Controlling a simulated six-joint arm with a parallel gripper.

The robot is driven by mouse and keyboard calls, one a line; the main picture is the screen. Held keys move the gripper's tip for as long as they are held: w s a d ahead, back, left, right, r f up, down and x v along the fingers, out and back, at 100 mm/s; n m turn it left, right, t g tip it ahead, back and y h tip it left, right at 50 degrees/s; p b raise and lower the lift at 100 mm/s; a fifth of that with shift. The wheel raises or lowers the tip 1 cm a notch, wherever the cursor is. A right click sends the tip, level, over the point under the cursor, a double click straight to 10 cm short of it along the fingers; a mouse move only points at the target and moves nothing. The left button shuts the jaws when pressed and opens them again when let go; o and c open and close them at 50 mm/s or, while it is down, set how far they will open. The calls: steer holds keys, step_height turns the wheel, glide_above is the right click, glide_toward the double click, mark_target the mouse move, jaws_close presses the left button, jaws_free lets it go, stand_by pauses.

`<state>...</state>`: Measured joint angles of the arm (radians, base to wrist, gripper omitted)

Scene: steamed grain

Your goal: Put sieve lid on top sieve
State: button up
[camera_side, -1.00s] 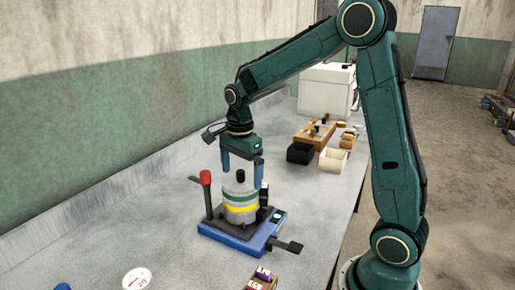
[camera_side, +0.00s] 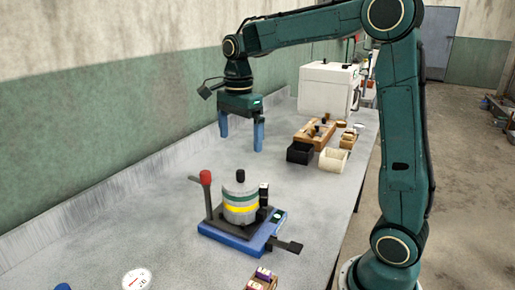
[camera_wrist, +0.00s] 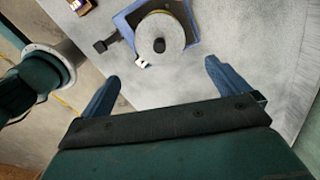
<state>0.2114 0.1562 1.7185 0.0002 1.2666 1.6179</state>
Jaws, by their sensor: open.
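The sieve lid (camera_side: 240,186) is a grey disc with a dark knob, lying on top of the sieve stack; it also shows from above in the wrist view (camera_wrist: 176,33). The sieve stack (camera_side: 240,208) is a short cylinder with grey, green and yellow bands. It stands upright on a blue shaker base (camera_side: 235,240) with a red-knobbed post at its left. My gripper (camera_side: 240,140) is open and empty, above and behind the stack, clear of it. In the wrist view its two blue fingers (camera_wrist: 162,80) are spread apart, with nothing between them.
A black bin (camera_side: 299,153) and a cream bin (camera_side: 333,160) stand behind, near a wooden rack (camera_side: 315,133) and a white oven-like box (camera_side: 327,88). A small wooden block holder (camera_side: 262,280) and a round white dial (camera_side: 137,280) are in front. The bench left of the shaker is clear.

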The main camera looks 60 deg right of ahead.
step_height(320, 180, up, 3)
steer(key=shift+f, duration=0.1)
stand_by(0.7)
steer(key=s+a+f+n+t, duration=0.1)
steer(key=s+a+n, duration=0.3)
steer(key=s+n, duration=0.6)
steer(key=s+a+f+n+t, duration=0.2)
steer(key=s+a+n+t, duration=0.2)
steer(key=s+n, duration=0.6)
steer(key=shift+s+f+n+t, duration=0.25)
steer(key=shift+s+n+t, duration=0.05)
steer(key=shift+n, duration=0.2)
steer(key=shift+a, duration=0.1)
